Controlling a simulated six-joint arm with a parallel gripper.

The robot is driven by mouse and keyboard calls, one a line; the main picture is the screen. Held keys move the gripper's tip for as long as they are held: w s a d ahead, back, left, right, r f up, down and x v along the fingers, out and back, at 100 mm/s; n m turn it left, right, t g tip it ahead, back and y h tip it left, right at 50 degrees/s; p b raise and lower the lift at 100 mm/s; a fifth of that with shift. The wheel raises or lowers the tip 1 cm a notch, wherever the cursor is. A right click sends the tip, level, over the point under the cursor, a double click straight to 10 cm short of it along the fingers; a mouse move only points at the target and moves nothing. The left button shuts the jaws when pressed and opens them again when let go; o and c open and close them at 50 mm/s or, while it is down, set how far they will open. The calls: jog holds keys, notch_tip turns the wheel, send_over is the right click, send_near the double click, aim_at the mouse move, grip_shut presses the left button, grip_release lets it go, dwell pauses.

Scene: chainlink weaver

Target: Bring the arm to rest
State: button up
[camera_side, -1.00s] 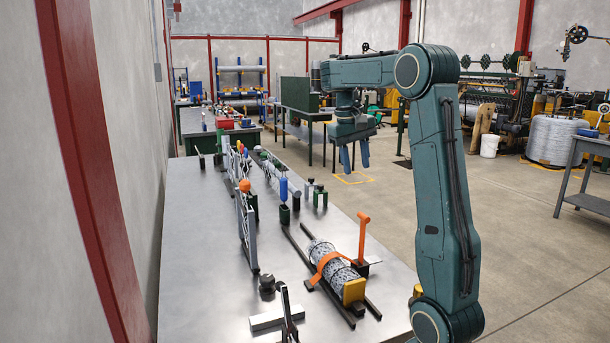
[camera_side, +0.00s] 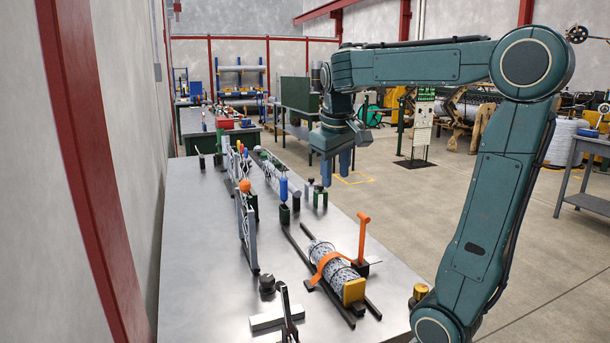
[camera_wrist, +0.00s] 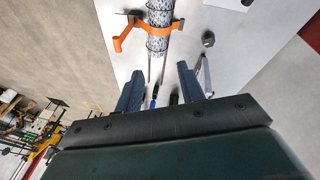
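My gripper (camera_side: 336,166) hangs fingers-down from my arm, above and beyond the right edge of the steel bench (camera_side: 205,265). Its two blue fingers stand apart with nothing held between them. They also show apart in the wrist view (camera_wrist: 160,88). A rolled mesh bundle (camera_side: 323,258) with an orange strap (camera_side: 327,262) lies on dark rails on the bench, nearer the side camera than my gripper. The bundle shows at the top of the wrist view (camera_wrist: 159,15), clear of the fingers.
An upright mesh frame (camera_side: 247,230) with an orange ball on it stands along the bench. A blue-handled tool (camera_side: 283,189) stands in a dark holder. Pliers (camera_side: 287,312) and a pale block are at the near end. Open floor lies to the right.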

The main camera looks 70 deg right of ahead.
jog(key=s+a+f+n+t+y, duration=0.1)
jog(key=s+a+f+n+t, duration=0.1)
jog(key=a, duration=0.7)
jog(key=s+a+f+n+t+y, duration=0.2)
jog(key=s+a+f+n, duration=0.1)
jog(key=a, duration=0.7)
jog(key=shift+s+f+t, duration=0.3)
jog(key=shift+s+f, duration=0.5)
jog(key=shift+f, duration=0.1)
